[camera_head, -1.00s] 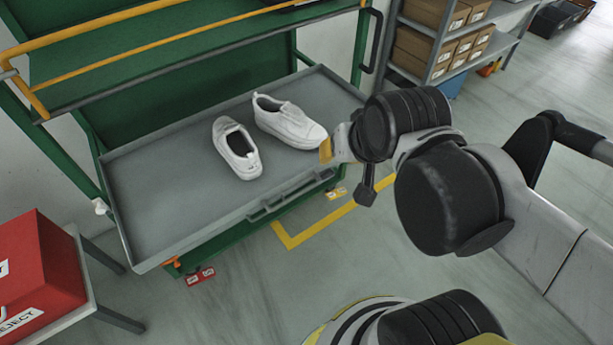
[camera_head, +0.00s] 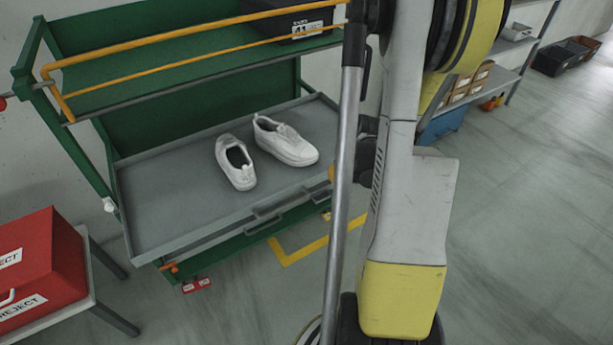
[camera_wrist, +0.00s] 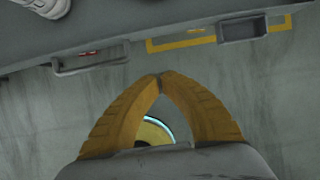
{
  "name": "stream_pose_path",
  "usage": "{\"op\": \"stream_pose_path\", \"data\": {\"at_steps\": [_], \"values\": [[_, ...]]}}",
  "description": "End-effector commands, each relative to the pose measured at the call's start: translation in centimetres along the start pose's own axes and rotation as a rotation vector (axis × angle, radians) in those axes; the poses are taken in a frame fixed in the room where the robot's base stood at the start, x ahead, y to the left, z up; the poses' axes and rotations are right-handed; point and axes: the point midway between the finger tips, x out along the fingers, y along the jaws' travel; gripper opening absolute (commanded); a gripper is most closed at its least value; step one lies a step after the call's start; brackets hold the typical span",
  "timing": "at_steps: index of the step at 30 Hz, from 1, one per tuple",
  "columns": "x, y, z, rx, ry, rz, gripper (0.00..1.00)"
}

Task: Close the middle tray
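The middle tray (camera_head: 160,222) is a grey tray pulled out of the green rack (camera_head: 110,186). A pair of white shoes lies in it, the left shoe (camera_head: 236,165) and the right shoe (camera_head: 286,143). Its front has handles, one of them (camera_head: 262,222) near the middle. In the wrist view the tray's front edge runs along the top, with a handle (camera_wrist: 90,66) at upper left. My gripper (camera_wrist: 160,78) has yellow fingers with tips touching and nothing between them. It is just outside the tray front. In the head view my arm hides most of it.
A red reject box (camera_head: 40,262) stands on a small table (camera_head: 92,290) at lower left. A grey shelf (camera_head: 492,80) with cardboard boxes stands at the back right. Yellow tape (camera_head: 300,252) marks the floor. The floor at right is clear.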

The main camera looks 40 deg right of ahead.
Motion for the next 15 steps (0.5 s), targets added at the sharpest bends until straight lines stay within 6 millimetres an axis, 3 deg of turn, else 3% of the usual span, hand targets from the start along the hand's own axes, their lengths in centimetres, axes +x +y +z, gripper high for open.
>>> {"op": "stream_pose_path", "data": {"at_steps": [5,15], "values": [[2.5,0.0,-0.1,0.003,0.000,0.001,0.00],[9.8,0.0,-0.1,0.000,0.000,0.000,0.00]]}}
